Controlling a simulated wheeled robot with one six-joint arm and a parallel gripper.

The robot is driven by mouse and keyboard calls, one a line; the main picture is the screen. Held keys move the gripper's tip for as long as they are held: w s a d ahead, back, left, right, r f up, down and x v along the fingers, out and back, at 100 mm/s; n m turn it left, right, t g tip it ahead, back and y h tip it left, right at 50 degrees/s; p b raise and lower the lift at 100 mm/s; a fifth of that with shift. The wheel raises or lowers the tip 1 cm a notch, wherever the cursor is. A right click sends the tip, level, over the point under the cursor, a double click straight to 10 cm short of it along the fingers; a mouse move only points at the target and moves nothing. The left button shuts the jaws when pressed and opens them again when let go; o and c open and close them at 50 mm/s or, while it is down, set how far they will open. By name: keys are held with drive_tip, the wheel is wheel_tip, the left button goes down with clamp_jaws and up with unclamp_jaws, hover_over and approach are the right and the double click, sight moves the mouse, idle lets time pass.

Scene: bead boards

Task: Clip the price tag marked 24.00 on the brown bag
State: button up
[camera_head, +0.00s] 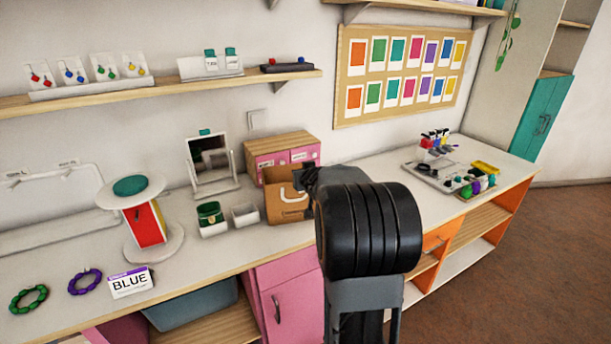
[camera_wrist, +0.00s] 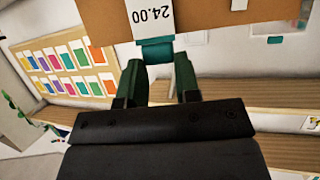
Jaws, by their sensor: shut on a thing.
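The brown bag (camera_head: 282,207) stands on the counter against the pink-fronted boxes in the head view. Its right side is hidden behind my arm. In the wrist view, which is upside down, the brown bag (camera_wrist: 225,18) fills the top edge. My gripper (camera_wrist: 158,62) is shut on the teal clip (camera_wrist: 156,52) of the white price tag marked 24.00 (camera_wrist: 152,16). The tag overlaps the bag's face at its rim. I cannot tell whether the clip grips the rim. In the head view my gripper (camera_head: 308,178) is by the bag's upper right, mostly hidden.
A mirror (camera_head: 212,165) and a round stand (camera_head: 150,222) are farther left. Pink boxes (camera_head: 282,150) are behind. A bead tray (camera_head: 446,178) lies on the right counter.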

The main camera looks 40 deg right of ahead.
idle(0.3)
drive_tip(key=o, duration=1.5)
wheel_tip(320, 180, up, 8)
drive_tip(key=p, duration=0.8)
drive_tip(key=shift+p, duration=0.3)
drive_tip(key=shift+f, duration=0.1)
